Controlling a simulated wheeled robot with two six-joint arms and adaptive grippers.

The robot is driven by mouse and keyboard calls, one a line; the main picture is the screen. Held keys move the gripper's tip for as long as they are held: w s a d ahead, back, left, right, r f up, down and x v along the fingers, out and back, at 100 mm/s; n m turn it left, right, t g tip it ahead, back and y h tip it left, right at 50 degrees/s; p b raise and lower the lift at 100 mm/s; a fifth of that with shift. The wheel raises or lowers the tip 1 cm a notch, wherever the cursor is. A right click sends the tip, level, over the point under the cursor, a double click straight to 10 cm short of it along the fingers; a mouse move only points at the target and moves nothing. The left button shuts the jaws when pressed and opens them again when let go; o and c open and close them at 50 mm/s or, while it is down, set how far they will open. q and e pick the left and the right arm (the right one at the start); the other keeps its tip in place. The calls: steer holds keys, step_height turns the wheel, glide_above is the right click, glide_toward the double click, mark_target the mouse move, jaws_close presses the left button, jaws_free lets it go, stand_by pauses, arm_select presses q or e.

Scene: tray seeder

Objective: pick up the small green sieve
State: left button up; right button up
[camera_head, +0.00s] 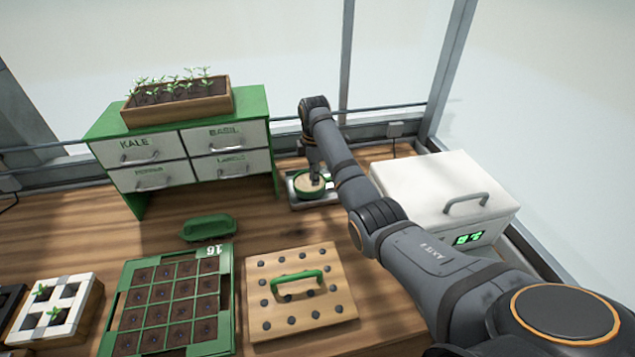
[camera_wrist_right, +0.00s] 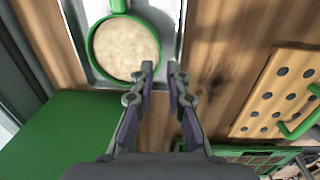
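The small green sieve (camera_head: 305,196) is round and holds a beige, grainy layer. It sits on a shallow metal tray (camera_head: 301,206) behind the middle of the table. In the right wrist view the sieve (camera_wrist_right: 91,45) is at the upper left, with its green handle running off the top edge. My right gripper (camera_head: 314,181) points down at the sieve. In the right wrist view my right gripper (camera_wrist_right: 160,70) is open and empty, its left fingertip overlapping the sieve's right rim. I cannot tell whether they touch. My left gripper is not in view.
A green drawer cabinet (camera_head: 106,124) with a planter (camera_head: 217,110) stands left of the tray. A white box (camera_head: 420,180) with a green display stands right.

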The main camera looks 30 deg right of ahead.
mark_target(315, 192)
steer(key=shift+f, duration=0.7)
steer(key=shift+w+f, duration=0.1)
steer(key=shift+f, duration=0.55)
steer(key=f+p, duration=0.1)
steer(key=f, duration=0.3)
steer(key=shift+d, duration=0.2)
steer(key=shift+w+f, duration=0.1)
steer(key=shift+f, duration=0.35)
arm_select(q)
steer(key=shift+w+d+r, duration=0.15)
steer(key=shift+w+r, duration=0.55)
arm_select(e)
steer(key=shift+c, duration=0.4)
jaws_close()
